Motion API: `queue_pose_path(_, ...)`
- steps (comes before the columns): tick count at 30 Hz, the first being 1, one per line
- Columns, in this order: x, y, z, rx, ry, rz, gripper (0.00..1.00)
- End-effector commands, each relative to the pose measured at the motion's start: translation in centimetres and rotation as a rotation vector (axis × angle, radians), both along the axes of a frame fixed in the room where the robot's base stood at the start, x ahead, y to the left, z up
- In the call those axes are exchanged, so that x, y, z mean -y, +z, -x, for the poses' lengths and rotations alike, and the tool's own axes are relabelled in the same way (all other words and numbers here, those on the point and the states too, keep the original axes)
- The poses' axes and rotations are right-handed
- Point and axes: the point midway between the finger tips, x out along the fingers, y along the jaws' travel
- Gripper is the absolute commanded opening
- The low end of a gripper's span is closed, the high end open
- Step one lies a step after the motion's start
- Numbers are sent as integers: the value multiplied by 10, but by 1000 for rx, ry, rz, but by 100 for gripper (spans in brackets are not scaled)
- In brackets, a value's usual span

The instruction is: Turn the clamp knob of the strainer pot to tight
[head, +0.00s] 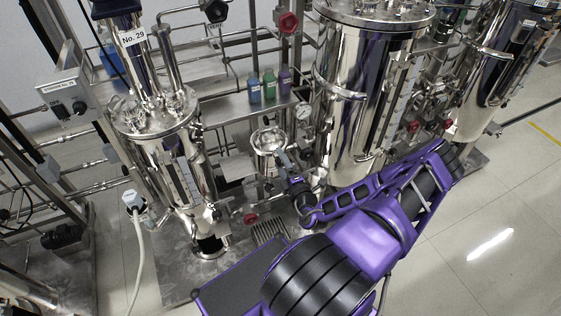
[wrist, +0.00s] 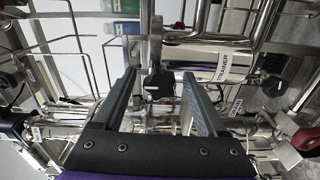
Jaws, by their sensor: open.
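The strainer pot (head: 267,141) is a small shiny steel vessel on the skid, between the two larger steel vessels. In the wrist view the strainer pot (wrist: 215,60) carries a white label and lies across the upper middle. Its clamp knob (wrist: 158,86) is black and lobed, on a steel clamp. My gripper (wrist: 159,74) is open, with one finger on each side of the knob in the picture. I see no finger touching it, and cannot tell how deep it sits between them. In the head view my gripper (head: 285,160) is beside the pot and hides part of it.
Green and purple bottles (head: 269,86) stand on a shelf behind the pot. A large steel vessel (head: 350,130) stands close right, a smaller one (head: 165,150) left. Open floor (head: 490,200) lies right.

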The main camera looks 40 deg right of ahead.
Motion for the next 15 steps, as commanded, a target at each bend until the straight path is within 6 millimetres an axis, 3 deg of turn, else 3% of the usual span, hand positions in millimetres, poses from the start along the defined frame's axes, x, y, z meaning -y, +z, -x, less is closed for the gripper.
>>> queue_pose_path(5,-5,0,23,-3,-2,-1,75)
queue_pose_path(15,-24,-1,104,-3,-3,-3,75)
